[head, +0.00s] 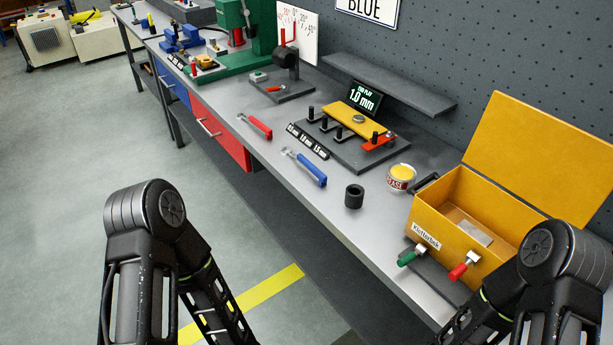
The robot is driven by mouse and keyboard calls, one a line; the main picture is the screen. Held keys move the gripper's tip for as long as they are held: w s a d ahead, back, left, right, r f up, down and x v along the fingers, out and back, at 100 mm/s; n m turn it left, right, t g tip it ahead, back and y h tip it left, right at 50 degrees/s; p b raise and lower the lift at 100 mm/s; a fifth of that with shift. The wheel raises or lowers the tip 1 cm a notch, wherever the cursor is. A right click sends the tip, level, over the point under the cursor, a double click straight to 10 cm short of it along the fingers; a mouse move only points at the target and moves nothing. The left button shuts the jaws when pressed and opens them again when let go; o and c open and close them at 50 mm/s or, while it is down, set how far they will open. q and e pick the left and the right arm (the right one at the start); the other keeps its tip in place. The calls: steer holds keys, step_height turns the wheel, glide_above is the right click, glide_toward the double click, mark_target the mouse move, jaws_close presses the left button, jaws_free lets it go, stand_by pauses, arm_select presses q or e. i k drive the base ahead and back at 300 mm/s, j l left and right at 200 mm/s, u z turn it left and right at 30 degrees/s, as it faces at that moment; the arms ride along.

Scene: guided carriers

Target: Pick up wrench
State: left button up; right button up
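Two hand tools lie on the grey workbench (335,220). One has a blue handle (312,173) and a small metal head pointing to the upper left. The other has a red handle (260,127) and a metal head, and lies farther back. Either may be the wrench; their heads are too small to tell. Both lie flat and untouched. My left arm shows at the lower left and my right arm at the lower right, but both grippers are outside the picture.
A yellow metal box (463,221) with its lid open stands at the right, with green-handled (408,258) and red-handled (459,271) tools at its front. A black cylinder (354,196), a tin (401,178) and a gauge fixture (367,152) stand nearby. A green press (235,60) is farther back.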

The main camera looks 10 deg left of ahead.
mark_target(323, 178)
steer(key=i+j, duration=0.15)
steer(key=j, duration=0.2)
steer(key=i+j, duration=0.1)
steer(key=j, duration=0.3)
steer(key=i+j, duration=0.15)
steer(key=j, duration=0.2)
steer(key=i+j, duration=0.1)
steer(key=j, duration=0.25)
steer(key=j+z, duration=0.3)
steer(key=z, duration=1.25)
steer(key=i, duration=0.1)
